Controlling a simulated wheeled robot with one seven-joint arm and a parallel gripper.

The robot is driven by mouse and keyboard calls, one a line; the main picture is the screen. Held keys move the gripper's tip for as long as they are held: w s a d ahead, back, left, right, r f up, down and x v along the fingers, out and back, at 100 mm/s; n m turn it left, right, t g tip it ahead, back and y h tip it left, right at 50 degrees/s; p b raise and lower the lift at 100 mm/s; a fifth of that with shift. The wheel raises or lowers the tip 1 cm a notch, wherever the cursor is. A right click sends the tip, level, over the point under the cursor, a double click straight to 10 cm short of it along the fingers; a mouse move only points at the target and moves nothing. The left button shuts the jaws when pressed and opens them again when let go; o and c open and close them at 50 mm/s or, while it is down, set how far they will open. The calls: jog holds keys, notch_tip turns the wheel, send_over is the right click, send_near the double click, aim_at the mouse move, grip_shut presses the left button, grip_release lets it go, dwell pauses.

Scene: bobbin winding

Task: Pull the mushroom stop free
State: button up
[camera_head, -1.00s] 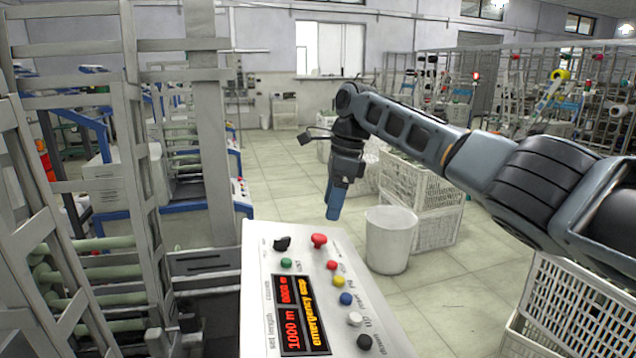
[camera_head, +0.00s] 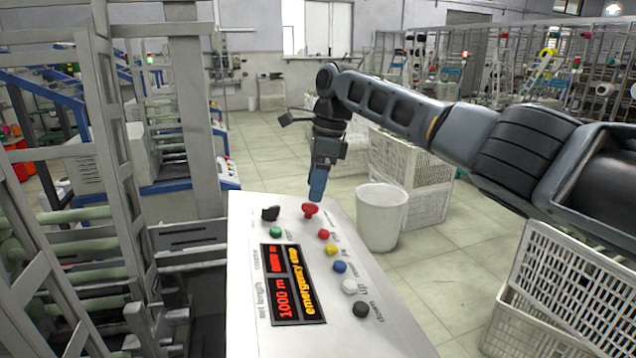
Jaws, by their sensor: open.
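The red mushroom stop (camera_head: 310,209) stands at the far end of the white control panel (camera_head: 345,301), right of a black knob (camera_head: 270,213). My gripper (camera_head: 316,198) points down just above and behind the stop, its blue fingers very near the red cap. The fingers overlap from this side, so the gap between them does not show. I cannot tell whether they touch the cap. The display (camera_head: 290,284) reads "emergency stop" and "1000 m".
Green (camera_head: 276,232), red, yellow, blue, white and black (camera_head: 361,310) buttons sit on the panel near the stop. A white bin (camera_head: 381,217) stands behind right, with white crates (camera_head: 408,170) beyond. A grey metal frame (camera_head: 120,180) rises at left.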

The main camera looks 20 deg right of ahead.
aim_at(311, 205)
jog(key=shift+b+x, duration=0.7)
jog(key=shift+x, duration=0.15)
jog(key=shift+p+x, duration=0.5)
jog(key=shift+x, duration=1.35)
jog(key=c, duration=1.3)
jog(key=shift+o, duration=0.2)
jog(key=shift+r+p, duration=0.3)
jog(key=shift+p, duration=0.35)
jog(key=o, duration=1.3)
jog(key=shift+c, duration=0.2)
